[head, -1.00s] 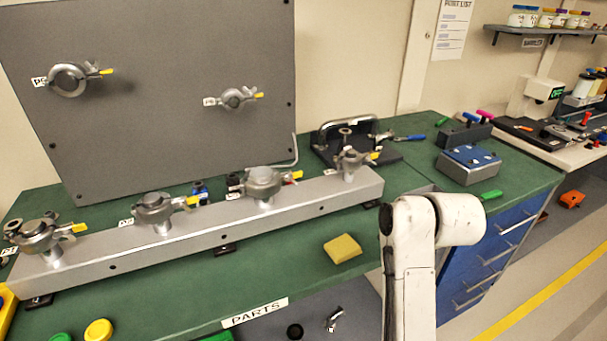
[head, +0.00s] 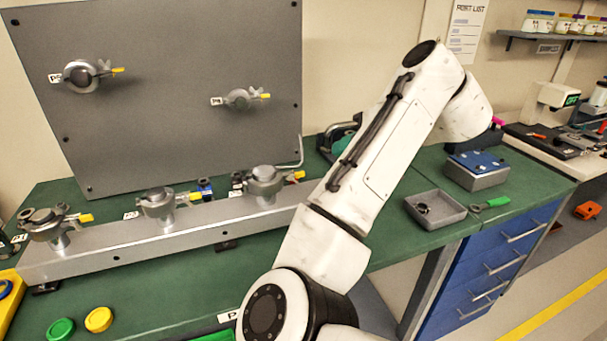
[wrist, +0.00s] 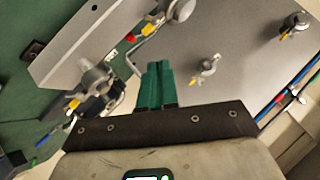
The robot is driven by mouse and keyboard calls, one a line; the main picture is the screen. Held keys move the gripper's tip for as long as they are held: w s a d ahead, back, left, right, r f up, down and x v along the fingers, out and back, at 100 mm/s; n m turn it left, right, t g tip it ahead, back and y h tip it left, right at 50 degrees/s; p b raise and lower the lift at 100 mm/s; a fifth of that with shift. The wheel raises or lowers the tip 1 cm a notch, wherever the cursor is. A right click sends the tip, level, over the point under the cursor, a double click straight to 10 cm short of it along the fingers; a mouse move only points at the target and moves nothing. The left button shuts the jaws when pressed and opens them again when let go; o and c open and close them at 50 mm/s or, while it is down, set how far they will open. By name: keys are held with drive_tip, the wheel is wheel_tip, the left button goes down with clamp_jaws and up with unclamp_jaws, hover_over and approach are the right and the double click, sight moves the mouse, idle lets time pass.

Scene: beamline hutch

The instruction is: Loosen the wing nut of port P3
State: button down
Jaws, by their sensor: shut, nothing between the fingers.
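Clamps with yellow-tipped wing nuts stand along a grey manifold bar (head: 150,245). The third clamp from the left (head: 263,180), which I take as P3, has its yellow tip to the right; its label is not readable. In the wrist view it seems to be the clamp at the top edge (wrist: 178,8), with its wing nut (wrist: 149,27) at lower left. My gripper (wrist: 160,68) shows as two green fingers shut together, empty, and apart from any clamp.
A grey upright panel (head: 160,130) behind the bar carries two more clamps. Another bar clamp (wrist: 95,80) is left of my fingers in the wrist view. A bent metal rod (wrist: 133,60) is close by. A grey tray (head: 435,208) and blue-topped block (head: 475,165) stand on the right.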

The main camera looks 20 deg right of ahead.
sight(292, 180)
drive_tip(key=x, duration=0.4)
drive_tip(key=s+a+x, duration=0.1)
drive_tip(key=x, duration=0.3)
drive_tip(key=b+x, duration=0.1)
drive_tip(key=x, duration=0.3)
drive_tip(key=shift+s+a+f, duration=0.15)
drive_tip(key=shift+a+f, duration=0.05)
drive_tip(key=shift+f, duration=0.15)
drive_tip(key=shift+a+f, duration=0.25)
drive_tip(key=shift+f, duration=0.3)
